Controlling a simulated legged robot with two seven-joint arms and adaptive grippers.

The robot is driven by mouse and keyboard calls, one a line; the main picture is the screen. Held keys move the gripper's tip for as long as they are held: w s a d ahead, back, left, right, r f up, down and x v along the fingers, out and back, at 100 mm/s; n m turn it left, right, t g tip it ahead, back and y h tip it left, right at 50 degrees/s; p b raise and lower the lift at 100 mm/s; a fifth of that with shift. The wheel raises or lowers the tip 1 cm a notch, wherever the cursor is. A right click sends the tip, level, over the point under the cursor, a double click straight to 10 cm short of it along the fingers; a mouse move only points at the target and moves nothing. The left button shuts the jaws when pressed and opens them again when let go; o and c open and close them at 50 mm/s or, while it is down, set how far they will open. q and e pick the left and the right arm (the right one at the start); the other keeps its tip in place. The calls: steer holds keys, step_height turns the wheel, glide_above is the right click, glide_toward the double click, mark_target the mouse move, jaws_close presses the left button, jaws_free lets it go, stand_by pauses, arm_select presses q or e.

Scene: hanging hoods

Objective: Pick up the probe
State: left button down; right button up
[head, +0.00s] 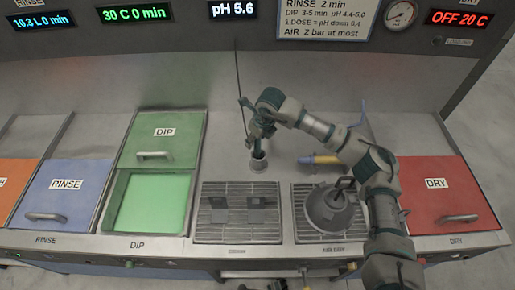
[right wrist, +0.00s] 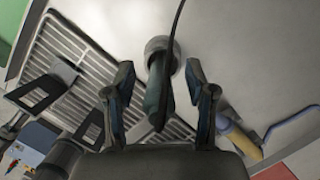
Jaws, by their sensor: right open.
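The probe (right wrist: 157,88) is a dark green handle with a black cable, standing in a round grey holder (right wrist: 161,45). In the head view the holder (head: 258,162) stands on the counter behind the left rack, and my gripper largely hides the probe. My right gripper (head: 257,133) is over the holder. In the right wrist view its open fingers (right wrist: 159,75) lie one on each side of the probe, with gaps visible between. My left gripper is not in view.
A slatted rack (head: 238,230) with dark stands is in front of the holder. A grey domed hood (head: 330,208) sits on the right rack. A yellow and blue tool (head: 322,160) lies right of the holder. The green DIP tank (head: 148,202) is half uncovered at left.

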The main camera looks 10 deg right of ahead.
jaws_close()
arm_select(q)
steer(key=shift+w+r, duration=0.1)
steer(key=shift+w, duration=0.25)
arm_select(e)
steer(key=shift+r, duration=0.15)
